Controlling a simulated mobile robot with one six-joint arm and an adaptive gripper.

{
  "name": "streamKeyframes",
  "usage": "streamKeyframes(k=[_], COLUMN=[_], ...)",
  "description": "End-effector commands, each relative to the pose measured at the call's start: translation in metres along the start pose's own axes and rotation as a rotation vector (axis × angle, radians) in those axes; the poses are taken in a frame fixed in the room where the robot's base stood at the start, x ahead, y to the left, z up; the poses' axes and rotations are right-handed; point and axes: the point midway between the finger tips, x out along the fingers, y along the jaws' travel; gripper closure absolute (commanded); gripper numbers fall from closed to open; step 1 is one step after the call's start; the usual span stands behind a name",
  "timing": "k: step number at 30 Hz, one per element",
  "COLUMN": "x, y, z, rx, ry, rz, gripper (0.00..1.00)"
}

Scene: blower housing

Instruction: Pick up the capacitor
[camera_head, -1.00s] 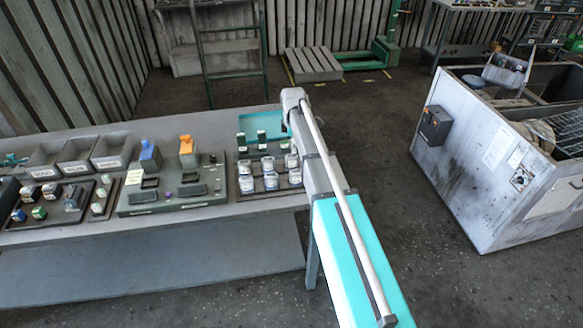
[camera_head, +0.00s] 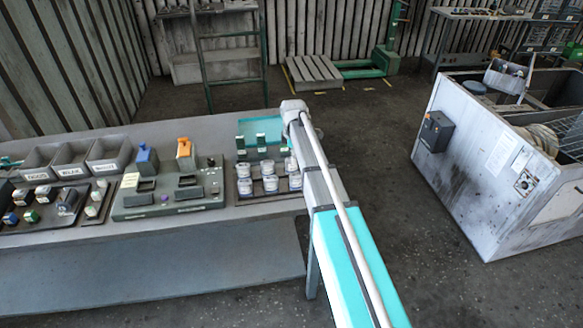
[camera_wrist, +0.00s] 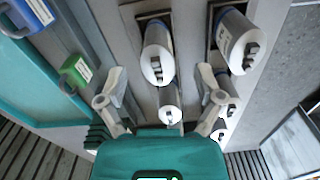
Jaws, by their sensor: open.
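Several capacitors, pale silver cylinders with dark terminals on their end faces, stand in rows on a dark tray in the head view, one of them at the front left (camera_head: 245,187). In the wrist view, one capacitor (camera_wrist: 158,52) with a blue band appears ahead of and between the fingers of my gripper (camera_wrist: 163,82). A smaller-looking one (camera_wrist: 170,105) shows between the finger bases, and others (camera_wrist: 238,42) are to the right. My gripper is open, with nothing visibly held. In the head view my arm hides the gripper and the tray's right side.
Green-and-white parts (camera_head: 261,139) stand behind the capacitors, near a teal surface (camera_head: 264,127). The wrist view shows a green part (camera_wrist: 75,72) and a blue part (camera_wrist: 28,15) at left. A grey fixture (camera_head: 170,203) with blue and orange handled pieces stands left of the tray.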

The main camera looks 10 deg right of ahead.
Motion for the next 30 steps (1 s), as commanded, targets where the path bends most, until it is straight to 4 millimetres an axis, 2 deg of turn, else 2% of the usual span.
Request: streamKeyframes(k=[8, 24, 30], x=[0.009, 0.049, 0.053], y=[0.001, 0.002, 0.002], z=[-0.001, -0.005, -0.005], rx=[0.0, -0.001, -0.001], ry=[0.0, 0.0, 0.0], rz=[0.0, 0.0, 0.0], gripper=[0.15, 0.15, 0.15])
